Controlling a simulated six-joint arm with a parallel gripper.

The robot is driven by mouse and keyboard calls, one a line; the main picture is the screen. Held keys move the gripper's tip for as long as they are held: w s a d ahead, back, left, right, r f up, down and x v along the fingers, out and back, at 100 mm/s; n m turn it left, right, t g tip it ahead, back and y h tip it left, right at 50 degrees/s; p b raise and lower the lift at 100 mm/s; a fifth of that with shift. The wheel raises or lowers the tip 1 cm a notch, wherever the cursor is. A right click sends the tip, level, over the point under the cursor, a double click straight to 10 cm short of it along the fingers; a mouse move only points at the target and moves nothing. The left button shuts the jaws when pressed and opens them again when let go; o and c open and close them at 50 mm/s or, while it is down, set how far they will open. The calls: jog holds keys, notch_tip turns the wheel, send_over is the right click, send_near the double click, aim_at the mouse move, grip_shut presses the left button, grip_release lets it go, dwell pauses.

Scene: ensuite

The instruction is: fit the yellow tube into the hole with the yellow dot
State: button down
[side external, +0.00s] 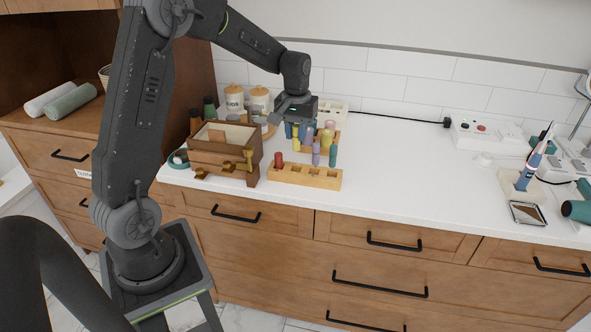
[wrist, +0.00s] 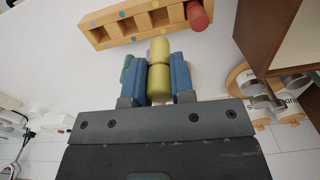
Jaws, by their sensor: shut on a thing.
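The wooden block with holes (side external: 306,178) lies at the front of the counter, apart from the tube. A red tube (side external: 279,159) stands at its left end. The block (wrist: 140,27) shows small coloured dots in the wrist view; the yellow one is hard to make out.
Purple (side external: 316,154) and teal (side external: 333,155) tubes stand behind the block. Another yellow tube (side external: 326,137) stands farther back. A brown wooden box (side external: 226,152) with a drawer is close on the left. White jars (side external: 258,99) stand behind.

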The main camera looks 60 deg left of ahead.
notch_tip(320, 180, down, 9)
jog(key=shift+f, duration=0.1)
dwell(0.3)
jog(key=c, duration=1)
grip_release()
jog(key=shift+f, duration=0.15)
notch_tip(320, 180, up, 12)
jog(key=shift+d+r, duration=0.15)
jog(key=s+d+r+m+t, duration=0.2)
jog(key=s+d+r, duration=0.1)
jog(key=s+d, duration=0.3)
jog(key=s+d+r+m+t, duration=0.1)
jog(key=s+d+r+m, duration=0.2)
jog(key=s+d, duration=0.3)
jog(key=s+d+r+m+t, duration=0.2)
jog(key=s+d, duration=0.4)
jog(key=s, duration=0.3)
jog(key=shift+d+r+m+t, duration=0.3)
jog(key=shift+r+m, duration=0.15)
jog(key=shift+m, duration=0.15)
